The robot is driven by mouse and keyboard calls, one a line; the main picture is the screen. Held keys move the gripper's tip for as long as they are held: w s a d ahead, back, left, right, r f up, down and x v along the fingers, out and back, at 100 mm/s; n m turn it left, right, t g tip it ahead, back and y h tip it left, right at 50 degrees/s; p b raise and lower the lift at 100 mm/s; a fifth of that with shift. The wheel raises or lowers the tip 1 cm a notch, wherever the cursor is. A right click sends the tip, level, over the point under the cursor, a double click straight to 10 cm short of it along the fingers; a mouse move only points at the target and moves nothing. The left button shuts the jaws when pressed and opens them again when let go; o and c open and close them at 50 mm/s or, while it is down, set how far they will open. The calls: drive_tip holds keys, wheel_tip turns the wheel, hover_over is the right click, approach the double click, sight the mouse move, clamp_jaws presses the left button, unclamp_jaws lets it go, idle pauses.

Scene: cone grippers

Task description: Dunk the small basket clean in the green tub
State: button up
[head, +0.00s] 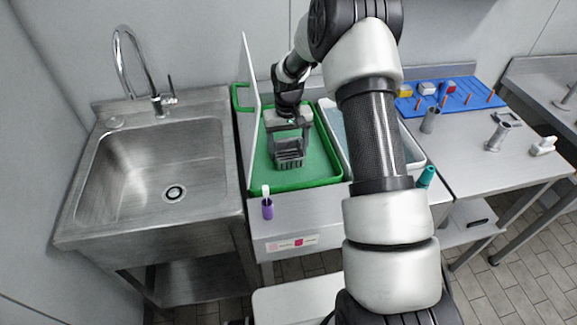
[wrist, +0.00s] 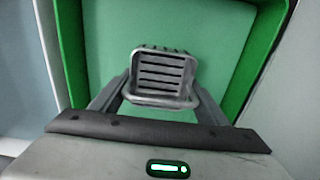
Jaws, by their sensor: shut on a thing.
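The green tub (head: 322,183) stands on the counter to the right of the sink. It also shows in the wrist view (wrist: 265,65). The small basket (head: 289,158) is grey and slotted, and hangs from my gripper within the tub's outline. In the wrist view the basket (wrist: 163,75) sits between the two fingertips. My gripper (head: 289,140) is shut on the basket, pointing down over the tub; its fingers also show in the wrist view (wrist: 160,97). I cannot tell whether the basket touches the green surface below it.
A steel sink (head: 100,190) with a tap (head: 158,100) is at left. A thin white panel (head: 251,110) stands at the tub's left side. A white tub (head: 415,160) adjoins on the right, partly behind my arm. A purple bottle (head: 267,208) stands in front; a blue pegboard (head: 455,97) lies at right.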

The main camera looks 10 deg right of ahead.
wheel_tip(320, 180, up, 8)
drive_tip(key=p, duration=0.4)
idle(0.4)
drive_tip(key=shift+r, duration=0.15)
idle(0.8)
wheel_tip(320, 180, up, 4)
drive_tip(key=shift+f+p, duration=0.1)
drive_tip(key=shift+p, duration=1)
